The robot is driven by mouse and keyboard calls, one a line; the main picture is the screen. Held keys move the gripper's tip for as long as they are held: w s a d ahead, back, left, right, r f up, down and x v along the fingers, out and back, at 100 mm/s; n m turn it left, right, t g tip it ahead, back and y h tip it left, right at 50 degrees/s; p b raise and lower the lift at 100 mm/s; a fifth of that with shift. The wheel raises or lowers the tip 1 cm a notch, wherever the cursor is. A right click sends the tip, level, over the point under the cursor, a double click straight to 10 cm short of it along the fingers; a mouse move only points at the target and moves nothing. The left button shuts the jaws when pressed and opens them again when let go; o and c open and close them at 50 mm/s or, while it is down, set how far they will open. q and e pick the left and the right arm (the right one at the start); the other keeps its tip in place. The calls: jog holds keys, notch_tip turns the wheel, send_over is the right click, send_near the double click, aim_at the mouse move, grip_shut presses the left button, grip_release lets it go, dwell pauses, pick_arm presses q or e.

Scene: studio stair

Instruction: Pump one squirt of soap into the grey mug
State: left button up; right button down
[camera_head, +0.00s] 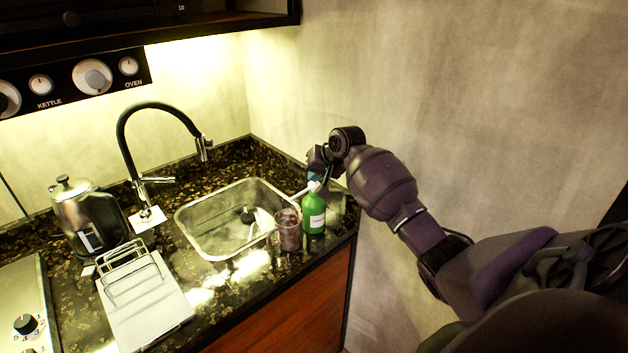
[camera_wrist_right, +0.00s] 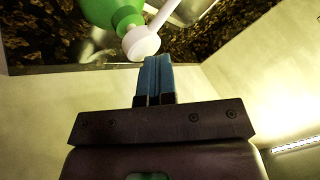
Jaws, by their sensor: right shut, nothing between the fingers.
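The green soap bottle (camera_head: 314,215) stands upright on the dark counter near its right front edge. Its white pump head (camera_wrist_right: 142,43) tops it, and the spout (camera_head: 300,193) points left in the head view. A brownish-grey mug (camera_head: 288,232) stands just left of the bottle; whether the spout is over it I cannot tell. My right gripper (camera_head: 318,175) is at the top of the bottle. In the right wrist view its blue fingers (camera_wrist_right: 156,62) are shut and empty, with tips close to the pump head; contact is unclear. My left gripper is not in view.
A steel sink (camera_head: 190,222) lies left of the mug, with a black tap (camera_head: 125,140) behind it. A kettle (camera_head: 85,215) and a white rack (camera_head: 145,305) stand farther left. The wall (camera_head: 450,90) is close behind my right arm.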

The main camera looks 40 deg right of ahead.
jog(key=shift+r, duration=1.25)
jog(key=shift+r, duration=0.1)
notch_tip(320, 180, up, 5)
jog(key=shift+f, duration=0.1)
dwell(1.0)
